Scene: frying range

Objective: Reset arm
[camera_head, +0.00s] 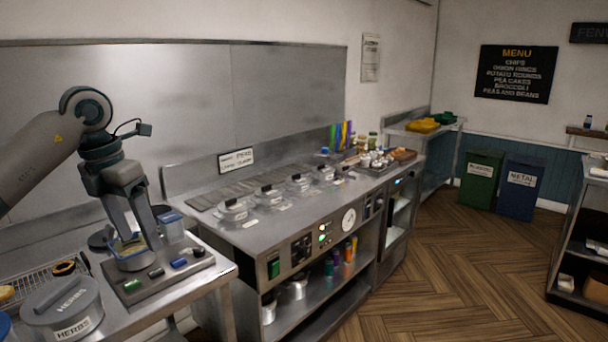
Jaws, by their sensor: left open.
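My left arm comes in from the left and its gripper (139,243) points down over the steel side table (218,282). Its two fingers are apart, on or just above a small round container with a yellowish rim (134,262). I cannot tell whether they touch it. A small camera on a cable sits by the wrist. My right gripper is not in view.
A lidded grey HERBS pot (67,308) stands at the near left, with a wire rack (35,284) behind it. A clear blue-lidded box (171,226) stands right of the gripper. The range (290,220) carries several lidded pots. The wooden floor (440,270) is clear.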

